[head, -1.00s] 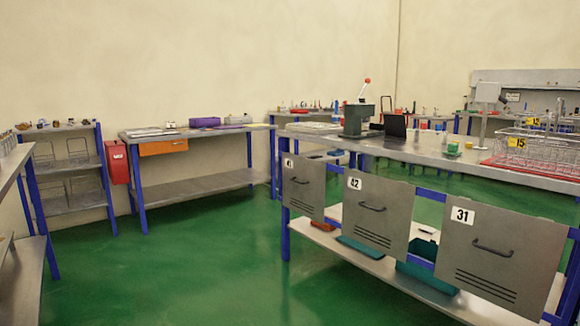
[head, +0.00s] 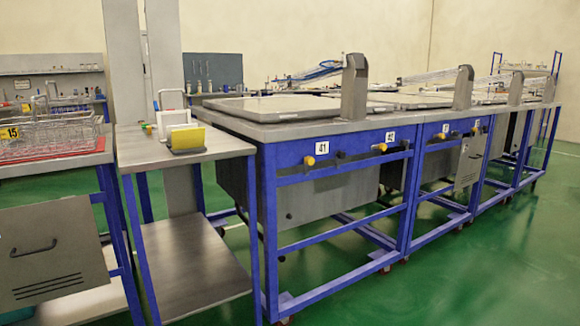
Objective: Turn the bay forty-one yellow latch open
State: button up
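The bay forty-one yellow latch (head: 309,160) is a small yellow knob on the blue front rail of a long workbench, just below and left of the white label 41 (head: 322,148). It is too small to tell which way it is turned. A second yellow knob (head: 380,147) sits further right on the same rail, near the label 42 (head: 390,137). A flat grey lid (head: 275,104) lies closed-looking on the bench top above 41. My gripper is not in view.
A small side table (head: 180,152) with a yellow card holder stands left of the 41 bench. A wire basket (head: 50,135) labelled 15 sits on the far-left bench. Green floor (head: 460,270) lies open in front and to the right.

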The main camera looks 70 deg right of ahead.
aim_at(309, 161)
jog(key=z, duration=2.65)
